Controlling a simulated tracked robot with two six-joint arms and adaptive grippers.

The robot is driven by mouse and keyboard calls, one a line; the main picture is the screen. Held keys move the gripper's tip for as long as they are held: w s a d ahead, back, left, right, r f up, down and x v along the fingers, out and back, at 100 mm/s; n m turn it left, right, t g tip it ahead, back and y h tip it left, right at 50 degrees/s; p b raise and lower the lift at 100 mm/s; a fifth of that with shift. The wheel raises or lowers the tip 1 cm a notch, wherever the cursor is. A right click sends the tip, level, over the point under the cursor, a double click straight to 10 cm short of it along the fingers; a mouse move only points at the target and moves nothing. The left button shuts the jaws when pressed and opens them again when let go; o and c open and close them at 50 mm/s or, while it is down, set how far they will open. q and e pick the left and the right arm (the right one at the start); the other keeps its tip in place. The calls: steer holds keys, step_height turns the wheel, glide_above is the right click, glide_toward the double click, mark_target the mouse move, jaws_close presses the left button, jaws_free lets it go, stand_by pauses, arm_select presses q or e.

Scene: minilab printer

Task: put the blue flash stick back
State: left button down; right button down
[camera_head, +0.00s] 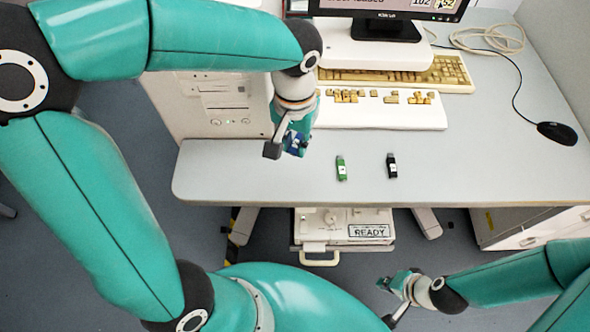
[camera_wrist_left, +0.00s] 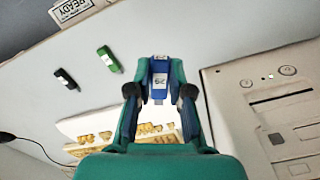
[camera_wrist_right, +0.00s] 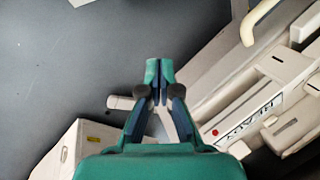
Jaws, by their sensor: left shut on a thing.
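The blue flash stick (camera_wrist_left: 160,80) with a white label is held between the fingertips of my left gripper (camera_wrist_left: 160,72), which is shut on it. In the head view the blue stick (camera_head: 296,143) shows at the fingertips of my left gripper (camera_head: 292,144), over the left part of the desk. My right gripper (camera_head: 386,283) is below and in front of the desk. In the right wrist view my right gripper's fingertips (camera_wrist_right: 160,71) are together with nothing visible between them.
A green stick (camera_head: 341,168) and a black stick (camera_head: 391,166) lie apart on the desk (camera_head: 480,150). A pale computer case (camera_head: 225,105) stands left of the gripper. A tray with a READY sign (camera_head: 369,231) is below the desk edge. The desk's right part holds a mouse (camera_head: 557,133).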

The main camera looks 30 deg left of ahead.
mark_target(295, 177)
arm_select(q)
step_height(295, 177, down, 11)
steer(key=shift+f+b, duration=0.1)
steer(key=shift+b, duration=0.55)
steer(key=shift+s+f+b, duration=0.35)
steer(key=shift+f+b, duration=0.3)
steer(key=shift+b, duration=0.15)
steer(key=c, duration=1.1)
jaws_free()
steer(key=shift+w, duration=0.1)
steer(key=shift+c, duration=0.2)
steer(key=shift+o, duration=0.4)
steer(key=shift+w+f, duration=0.15)
steer(key=shift+w, duration=0.05)
steer(key=shift+r, duration=0.25)
